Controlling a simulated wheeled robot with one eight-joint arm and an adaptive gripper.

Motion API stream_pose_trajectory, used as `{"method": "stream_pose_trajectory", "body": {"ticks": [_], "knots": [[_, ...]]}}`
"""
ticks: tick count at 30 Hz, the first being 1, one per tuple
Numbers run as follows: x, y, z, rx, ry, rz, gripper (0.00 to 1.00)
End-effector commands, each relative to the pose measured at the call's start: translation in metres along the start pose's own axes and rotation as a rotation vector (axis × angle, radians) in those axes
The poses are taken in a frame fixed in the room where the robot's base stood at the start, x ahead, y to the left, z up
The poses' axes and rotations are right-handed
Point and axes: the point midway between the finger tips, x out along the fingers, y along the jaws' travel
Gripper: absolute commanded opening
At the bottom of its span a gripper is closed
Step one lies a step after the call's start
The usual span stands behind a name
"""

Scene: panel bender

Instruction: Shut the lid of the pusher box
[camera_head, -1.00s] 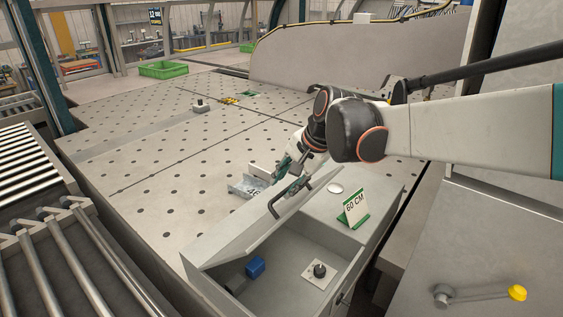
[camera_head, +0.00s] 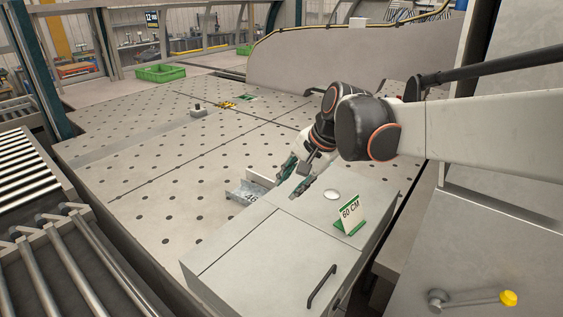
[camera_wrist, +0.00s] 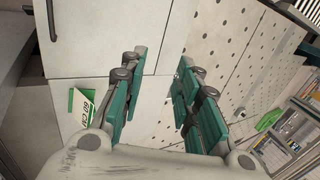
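The lid (camera_head: 275,262) of the pusher box lies flat over the box opening, level with the grey top around it. Its dark bar handle (camera_head: 321,287) is near the front right edge, and it also shows in the wrist view (camera_wrist: 51,20). The inside of the box is hidden under the lid. My gripper (camera_head: 293,182) is above the box top behind the lid, apart from the handle. In the wrist view its green-padded fingers (camera_wrist: 160,78) stand apart with nothing between them.
A green-based "60 CM" sign (camera_head: 349,215) and a white round button (camera_head: 331,194) are on the box top right of my gripper. A small grey labelled piece (camera_head: 247,190) lies behind the box. The perforated table (camera_head: 140,190) is mostly clear.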

Motion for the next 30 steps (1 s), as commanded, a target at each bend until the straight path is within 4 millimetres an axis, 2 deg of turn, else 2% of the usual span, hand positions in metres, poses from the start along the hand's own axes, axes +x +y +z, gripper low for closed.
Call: {"method": "stream_pose_trajectory", "body": {"ticks": [30], "knots": [[-0.066, 0.002, 0.0, 0.0, 0.0, 0.0, 0.3]]}}
